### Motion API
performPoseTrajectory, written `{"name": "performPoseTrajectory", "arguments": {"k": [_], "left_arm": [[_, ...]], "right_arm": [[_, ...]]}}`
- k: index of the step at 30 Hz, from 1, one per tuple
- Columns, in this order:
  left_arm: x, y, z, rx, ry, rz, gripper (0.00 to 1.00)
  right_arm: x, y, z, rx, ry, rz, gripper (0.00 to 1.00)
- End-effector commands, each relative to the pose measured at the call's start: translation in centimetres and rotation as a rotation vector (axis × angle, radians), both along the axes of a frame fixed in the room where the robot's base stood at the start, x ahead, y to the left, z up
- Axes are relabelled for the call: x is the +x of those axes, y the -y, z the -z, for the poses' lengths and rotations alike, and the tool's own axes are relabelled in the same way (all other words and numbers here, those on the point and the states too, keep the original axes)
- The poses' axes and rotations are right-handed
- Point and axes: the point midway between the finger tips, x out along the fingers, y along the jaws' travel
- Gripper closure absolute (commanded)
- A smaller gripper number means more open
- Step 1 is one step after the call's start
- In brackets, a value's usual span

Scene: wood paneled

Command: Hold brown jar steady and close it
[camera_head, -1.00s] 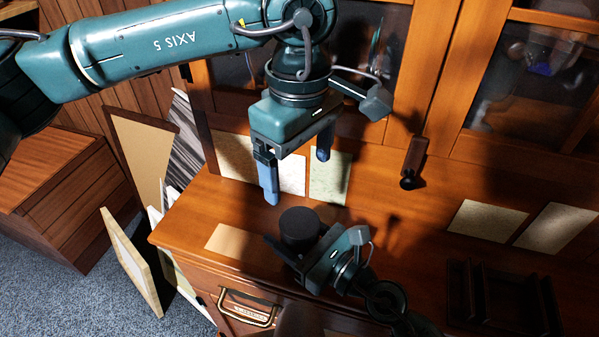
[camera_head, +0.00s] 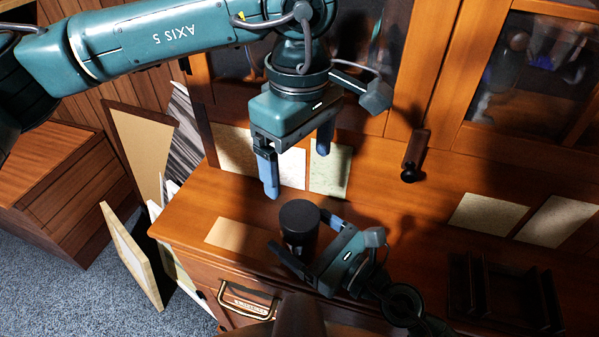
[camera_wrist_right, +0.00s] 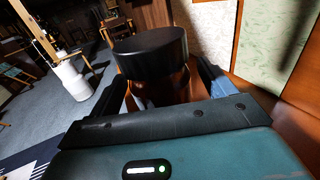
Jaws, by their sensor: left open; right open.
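The brown jar (camera_head: 298,240) stands upright on the wooden desk with its black lid (camera_head: 299,215) on top. In the right wrist view the black lid (camera_wrist_right: 150,52) hides most of the brown body (camera_wrist_right: 165,92). My right gripper (camera_head: 306,238) is open, with one finger on each side of the jar's body, below the lid. I cannot tell whether the fingers touch it. My left gripper (camera_head: 298,168) is open and empty, pointing down above and slightly behind the lid, clear of it.
Paper sheets lie on the desk (camera_head: 400,225), one (camera_head: 234,235) left of the jar. A dark divided tray (camera_head: 505,295) is at the right. Glass cabinet doors (camera_head: 530,75) rise behind. Framed boards (camera_head: 130,255) lean at the desk's left side. The desk right of the jar is mostly clear.

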Motion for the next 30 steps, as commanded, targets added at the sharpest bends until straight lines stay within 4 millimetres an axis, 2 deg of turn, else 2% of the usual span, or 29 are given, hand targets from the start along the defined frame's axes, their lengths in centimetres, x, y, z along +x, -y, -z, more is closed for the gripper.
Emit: {"name": "performPoseTrajectory", "arguments": {"k": [3, 9, 15, 30], "left_arm": [[0.0, 0.0, 1.1, 0.0, 0.0, 0.0, 0.16], [0.0, 0.0, 3.2, 0.0, 0.0, 0.0, 0.16], [0.0, 0.0, 4.7, 0.0, 0.0, 0.0, 0.16], [0.0, 0.0, 5.1, 0.0, 0.0, 0.0, 0.16]], "right_arm": [[-2.0, 2.2, 0.5, -0.004, -0.002, -0.002, 0.18], [-4.7, 5.5, 0.7, -0.004, -0.002, -0.002, 0.18], [-6.4, 7.4, 0.5, -0.002, -0.001, 0.0, 0.18], [-7.0, 8.1, 0.0, 0.001, -0.001, 0.0, 0.18]]}}
